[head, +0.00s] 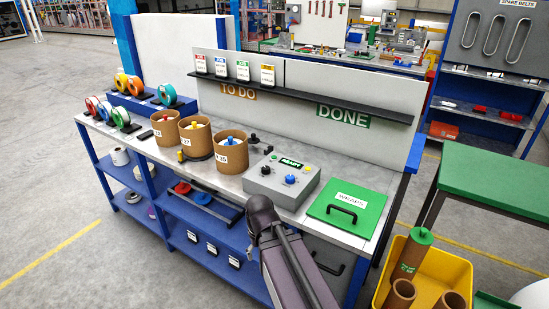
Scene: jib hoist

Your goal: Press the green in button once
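A grey control box (285,182) sits on the workbench, left of the green panel marked WRAPS. On its top are a green READY sign (291,162), a blue knob (290,180) and small buttons. One button (307,170) at the right looks yellow-green; the small buttons' colours and labels are too small to read surely, so I cannot tell which is the green in button. My dark arm rises from the bottom, and its bend stands in front of the box's front left edge. My gripper cannot be made out, so its state does not show.
Several brown tubs (232,153) and dark fittings (254,139) stand left of the box. The green WRAPS panel (347,208) with a black handle is at right. A shelf (320,97) runs behind. A yellow bin (445,270) with tubes is at lower right.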

